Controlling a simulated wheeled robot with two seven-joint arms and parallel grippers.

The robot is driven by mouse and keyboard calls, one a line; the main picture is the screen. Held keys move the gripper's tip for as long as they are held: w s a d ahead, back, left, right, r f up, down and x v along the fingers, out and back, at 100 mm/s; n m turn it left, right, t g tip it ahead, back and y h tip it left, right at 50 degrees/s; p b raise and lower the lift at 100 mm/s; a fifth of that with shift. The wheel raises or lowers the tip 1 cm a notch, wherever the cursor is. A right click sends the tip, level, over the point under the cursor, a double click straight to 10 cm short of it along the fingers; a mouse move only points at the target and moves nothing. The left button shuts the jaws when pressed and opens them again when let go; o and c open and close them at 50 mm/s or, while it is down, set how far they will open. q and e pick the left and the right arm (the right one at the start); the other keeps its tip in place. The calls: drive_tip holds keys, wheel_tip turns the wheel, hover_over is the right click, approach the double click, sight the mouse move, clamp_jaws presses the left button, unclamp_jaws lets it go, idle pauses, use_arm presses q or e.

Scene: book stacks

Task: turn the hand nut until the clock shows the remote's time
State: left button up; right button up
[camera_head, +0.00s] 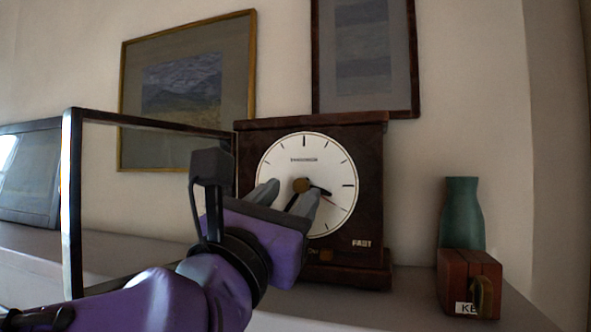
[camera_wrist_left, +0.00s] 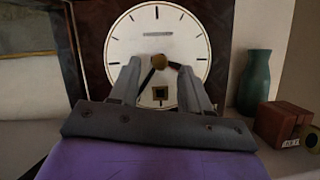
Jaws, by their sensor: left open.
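The clock (camera_head: 263,160) is a dark wooden case with a round white dial, and stands upright on the shelf. Its brass hand nut (camera_head: 302,186) sits at the dial's centre, and shows in the wrist view too (camera_wrist_left: 158,60). One dark hand points right and slightly down; another points down and left, partly behind my fingers. My left gripper (camera_head: 290,194) is open in front of the dial, its grey fingers on either side of the nut in the wrist view (camera_wrist_left: 160,68). I cannot tell whether they touch it. No remote is in view.
A black-framed glass door (camera_head: 72,205) stands open left of the clock. A green vase (camera_head: 461,215) and a reddish-brown box (camera_head: 468,275) with a label stand to the right on the shelf (camera_head: 415,305). Framed pictures (camera_head: 185,85) hang behind.

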use_arm(q)
drive_tip(key=shift+p+x, duration=0.4)
drive_tip(key=shift+x, duration=0.85)
clamp_jaws()
drive_tip(key=shift+m, duration=0.4)
drive_tip(key=shift+m+h, duration=0.3)
unclamp_jaws()
drive_tip(key=b+v, duration=0.5)
drive_tip(key=v, duration=0.5)
drive_tip(key=shift+s+a+b, duration=0.2)
drive_tip(key=shift+s+b, duration=0.1)
use_arm(e)
wheel_tip(320, 180, down, 4)
